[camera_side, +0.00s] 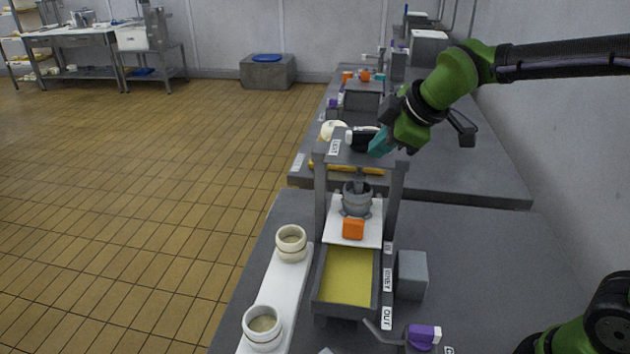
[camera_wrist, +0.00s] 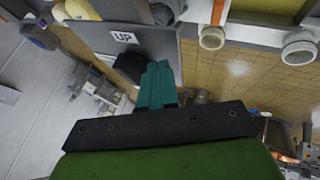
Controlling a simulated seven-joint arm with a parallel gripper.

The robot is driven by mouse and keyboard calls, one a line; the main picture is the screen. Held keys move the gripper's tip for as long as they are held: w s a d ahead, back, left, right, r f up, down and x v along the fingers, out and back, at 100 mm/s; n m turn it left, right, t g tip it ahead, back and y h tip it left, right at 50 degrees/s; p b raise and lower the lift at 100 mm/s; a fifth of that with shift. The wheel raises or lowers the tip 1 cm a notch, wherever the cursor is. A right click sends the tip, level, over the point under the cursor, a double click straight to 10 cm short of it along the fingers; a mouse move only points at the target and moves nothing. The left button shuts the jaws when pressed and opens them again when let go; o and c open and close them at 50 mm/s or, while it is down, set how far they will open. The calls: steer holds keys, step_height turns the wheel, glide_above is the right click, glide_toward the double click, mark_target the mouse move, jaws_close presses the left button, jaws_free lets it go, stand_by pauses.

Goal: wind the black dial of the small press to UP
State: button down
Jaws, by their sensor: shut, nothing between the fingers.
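The small press is a grey frame (camera_side: 393,195) with a flat top plate, standing near the middle of the side view. Its black dial (camera_side: 362,140) sits on the top plate, partly hidden by my gripper. In the wrist view the dial (camera_wrist: 130,67) is a dark round shape left of my fingers, beside a white label reading UP (camera_wrist: 123,37) on the plate. My gripper (camera_side: 379,145) has teal fingers, shut and empty, close beside the dial on its right in the side view. The fingers (camera_wrist: 156,75) also show in the wrist view. I cannot tell whether they touch the dial, nor its setting.
Under the press stands a grey pot (camera_side: 357,198), with an orange block (camera_side: 353,229) in front. A grey-walled yellow tray (camera_side: 376,283) lies nearer. Two cream cups (camera_side: 291,243) (camera_side: 262,328) stand on a white strip at left. The counter right of the press is mostly clear.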

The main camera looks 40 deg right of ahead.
mark_target(362, 139)
steer(key=shift+w+d+r, duration=0.1)
steer(key=shift+w+d, duration=0.35)
steer(key=shift+w, duration=0.2)
steer(key=shift+w+d, duration=0.45)
steer(key=shift+w, duration=0.15)
